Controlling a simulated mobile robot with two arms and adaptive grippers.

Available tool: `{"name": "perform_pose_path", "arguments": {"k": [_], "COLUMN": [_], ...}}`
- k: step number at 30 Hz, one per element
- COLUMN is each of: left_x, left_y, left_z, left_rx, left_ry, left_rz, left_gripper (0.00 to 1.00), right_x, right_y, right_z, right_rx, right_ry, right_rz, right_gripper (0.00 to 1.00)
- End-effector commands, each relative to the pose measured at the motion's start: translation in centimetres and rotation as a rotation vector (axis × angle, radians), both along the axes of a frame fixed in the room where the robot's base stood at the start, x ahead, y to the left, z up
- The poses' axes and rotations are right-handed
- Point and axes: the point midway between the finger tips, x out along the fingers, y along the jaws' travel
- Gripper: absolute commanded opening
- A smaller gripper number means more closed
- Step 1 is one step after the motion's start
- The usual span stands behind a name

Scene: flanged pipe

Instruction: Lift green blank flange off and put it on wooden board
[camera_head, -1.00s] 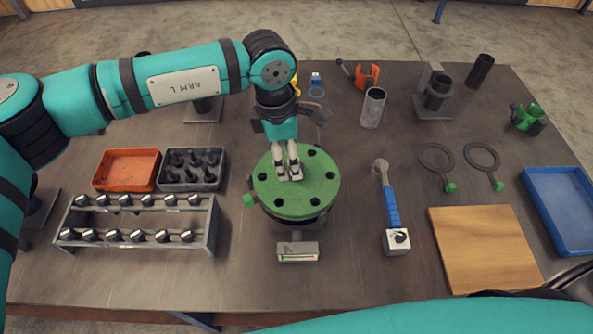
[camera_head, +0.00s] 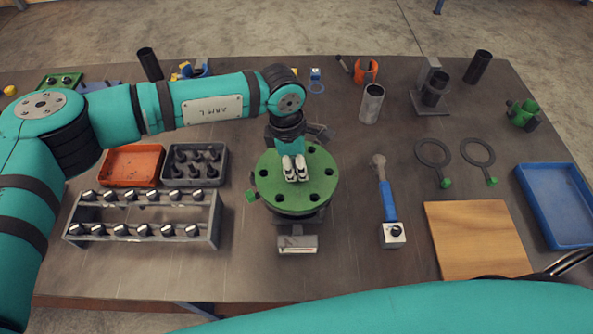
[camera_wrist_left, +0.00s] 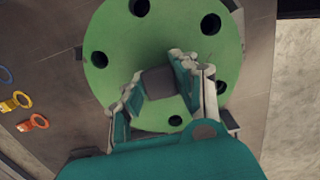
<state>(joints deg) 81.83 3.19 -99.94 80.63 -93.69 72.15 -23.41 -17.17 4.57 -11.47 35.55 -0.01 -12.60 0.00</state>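The green blank flange (camera_head: 322,188) is a round disc with several dark bolt holes, lying flat on top of the dark pipe stand in the middle of the table. It also fills much of the left wrist view (camera_wrist_left: 110,78). My left gripper (camera_head: 295,175) points down at its middle. In the left wrist view its fingers (camera_wrist_left: 158,84) stand on both sides of a grey block at the flange's centre and appear closed on it. Whether the flange sits clear of the stand cannot be told. The wooden board (camera_head: 478,238) lies bare at the right front.
A blue-handled wrench (camera_head: 388,200) and a square block (camera_head: 392,235) lie between flange and board. Two rings (camera_head: 477,153) lie behind the board, a blue tray (camera_head: 556,205) to its right. A bolt rack (camera_head: 145,220) and orange tray (camera_head: 132,165) stand at left.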

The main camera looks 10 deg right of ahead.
Motion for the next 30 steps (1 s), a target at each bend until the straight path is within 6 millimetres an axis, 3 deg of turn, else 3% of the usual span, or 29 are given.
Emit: {"name": "perform_pose_path", "arguments": {"k": [5,22,30], "left_x": [0.0,0.1,0.2], "left_y": [0.0,-0.1,-0.1], "left_z": [0.0,0.5,2.6], "left_rx": [0.000,-0.003,-0.005], "left_ry": [-0.001,-0.003,-0.006], "left_rz": [0.001,0.001,0.001], "left_gripper": [0.00,0.00,0.00], "right_x": [0.0,0.0,0.0], "right_y": [0.0,0.0,0.0], "right_z": [0.0,-0.3,-2.1], "right_rx": [0.000,0.000,0.000], "right_ry": [0.000,0.000,0.000], "right_rz": [0.000,0.000,0.000], "right_gripper": [0.40,0.40,0.40]}}
